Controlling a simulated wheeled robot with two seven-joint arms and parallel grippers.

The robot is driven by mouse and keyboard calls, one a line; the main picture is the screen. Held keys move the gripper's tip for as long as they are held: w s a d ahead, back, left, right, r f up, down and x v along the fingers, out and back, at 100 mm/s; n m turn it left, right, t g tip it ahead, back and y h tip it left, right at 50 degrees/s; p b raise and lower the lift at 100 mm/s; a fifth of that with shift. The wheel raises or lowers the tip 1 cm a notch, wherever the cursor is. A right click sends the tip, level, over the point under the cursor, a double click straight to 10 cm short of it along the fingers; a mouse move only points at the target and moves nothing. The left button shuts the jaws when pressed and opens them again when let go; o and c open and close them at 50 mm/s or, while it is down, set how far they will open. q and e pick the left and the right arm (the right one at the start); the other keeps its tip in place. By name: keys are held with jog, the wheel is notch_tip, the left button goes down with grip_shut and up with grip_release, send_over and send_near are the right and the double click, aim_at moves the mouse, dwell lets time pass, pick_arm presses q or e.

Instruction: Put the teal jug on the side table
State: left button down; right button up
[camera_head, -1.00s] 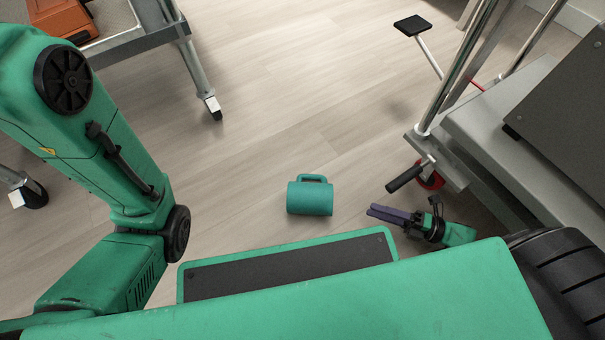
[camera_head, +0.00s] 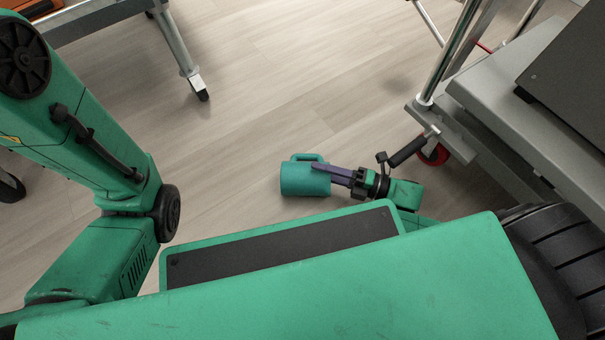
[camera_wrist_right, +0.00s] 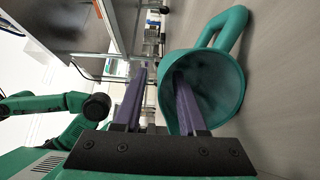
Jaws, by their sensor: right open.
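The teal jug (camera_head: 303,180) lies on its side on the floor, its handle toward the far side. In the right wrist view, the jug (camera_wrist_right: 233,85) turns its open mouth toward my gripper. My right gripper (camera_head: 320,170) is open at the mouth end. In the wrist view, one purple finger of my right gripper (camera_wrist_right: 160,75) overlaps the mouth and appears to reach inside, while the other is outside the wall. Contact cannot be told. My left arm shows at the left, but its gripper is out of view. Which furniture is the side table is unclear.
A grey wheeled table (camera_head: 95,18) stands at the upper left with an orange item (camera_head: 28,6) on it. A grey cart (camera_head: 530,115) with metal posts and a red caster (camera_head: 434,155) stands close on the right. The floor between is clear.

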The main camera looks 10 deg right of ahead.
grip_shut()
dwell(1.3)
